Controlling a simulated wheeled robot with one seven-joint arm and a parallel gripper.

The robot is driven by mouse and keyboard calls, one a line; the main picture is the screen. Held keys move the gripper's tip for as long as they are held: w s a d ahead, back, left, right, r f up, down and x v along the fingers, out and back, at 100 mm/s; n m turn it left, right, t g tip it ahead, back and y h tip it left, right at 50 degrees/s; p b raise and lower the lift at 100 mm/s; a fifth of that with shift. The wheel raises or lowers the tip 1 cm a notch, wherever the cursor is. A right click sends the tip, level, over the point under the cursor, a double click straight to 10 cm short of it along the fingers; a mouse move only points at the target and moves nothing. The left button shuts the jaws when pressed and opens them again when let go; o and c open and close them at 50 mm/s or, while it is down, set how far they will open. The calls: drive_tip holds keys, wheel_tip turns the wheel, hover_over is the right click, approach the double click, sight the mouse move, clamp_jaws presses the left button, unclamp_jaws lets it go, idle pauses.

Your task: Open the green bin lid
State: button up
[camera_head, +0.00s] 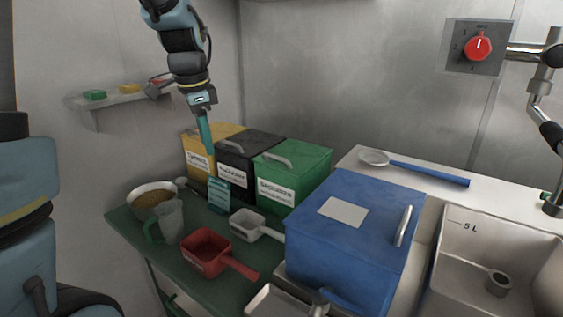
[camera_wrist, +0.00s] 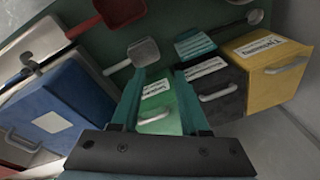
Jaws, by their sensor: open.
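The green bin (camera_head: 290,175) stands at the right end of a row of three bins on the green table. The fingers hide the green bin's sides in the wrist view.
A black bin (camera_head: 248,146) and a yellow bin (camera_head: 223,131) stand left of the green one. A large blue box (camera_head: 365,205) is close on its right. A red scoop (camera_head: 207,250), white scoop (camera_head: 250,223), jug (camera_head: 170,222) and bowl (camera_head: 148,194) occupy the table front.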

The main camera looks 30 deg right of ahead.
drive_tip(key=d+r+m+b, duration=0.2)
drive_tip(key=d+m, duration=0.5)
drive_tip(key=d, duration=0.3)
drive_tip(key=m, duration=0.5)
approach(282, 158)
drive_tip(key=shift+g+h, duration=0.3)
drive_tip(key=f, duration=0.2)
drive_tip(key=w+f+p, duration=0.1)
drive_tip(key=f, duration=0.2)
drive_tip(key=d+f, duration=0.1)
drive_tip(key=f, duration=0.1)
drive_tip(key=shift+w+f, duration=0.2)
drive_tip(key=shift+f, duration=0.1)
clamp_jaws()
drive_tip(key=shift+a, duration=0.1)
